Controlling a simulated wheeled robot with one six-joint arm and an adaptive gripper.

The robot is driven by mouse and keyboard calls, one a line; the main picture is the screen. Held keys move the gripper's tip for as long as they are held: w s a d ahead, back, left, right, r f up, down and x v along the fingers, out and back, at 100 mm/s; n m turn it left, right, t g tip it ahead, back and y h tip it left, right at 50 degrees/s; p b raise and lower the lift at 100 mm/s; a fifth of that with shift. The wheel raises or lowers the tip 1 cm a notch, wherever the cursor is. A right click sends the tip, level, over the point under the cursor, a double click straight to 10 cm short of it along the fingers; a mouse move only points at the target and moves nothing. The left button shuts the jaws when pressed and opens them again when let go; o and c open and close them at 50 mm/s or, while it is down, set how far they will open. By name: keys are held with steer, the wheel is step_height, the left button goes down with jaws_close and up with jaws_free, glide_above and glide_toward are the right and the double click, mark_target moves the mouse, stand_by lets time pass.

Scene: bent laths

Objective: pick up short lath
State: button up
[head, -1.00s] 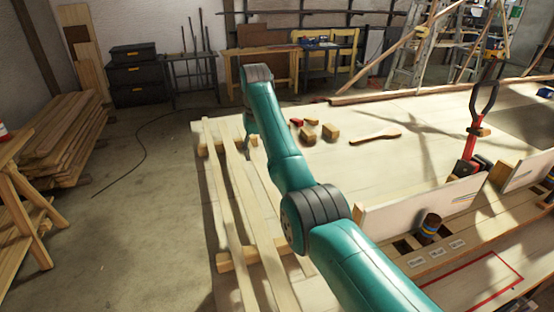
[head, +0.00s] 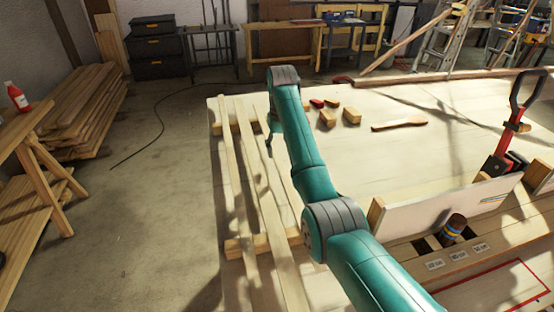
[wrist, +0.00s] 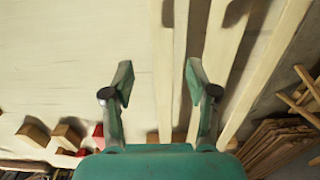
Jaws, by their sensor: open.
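Several pale laths lie side by side, lengthwise, on two cross battens at the left side of the bench. In the head view an outer lath (head: 237,185) and an inner lath (head: 265,213) show clearly; my arm partly covers those to the right. I cannot tell for certain which is the short lath. My gripper (head: 268,146) is above the far part of the laths, mostly hidden by the arm. In the wrist view my gripper (wrist: 165,88) is open and empty. A narrow lath (wrist: 162,75) runs between its fingers, with another lath (wrist: 217,60) behind the right finger.
The near batten (head: 236,247) supports the laths. Wood blocks (head: 351,115) and a wooden tool (head: 399,124) lie right of the arm. A white board (head: 445,205) and a red-handled tool (head: 510,135) stand at the right. The floor (head: 170,200) left of the bench is clear.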

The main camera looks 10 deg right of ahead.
mark_target(279, 163)
step_height(279, 163, down, 4)
steer(key=shift+s+a+r, duration=0.1)
steer(key=shift+s+a, duration=0.05)
jaws_close()
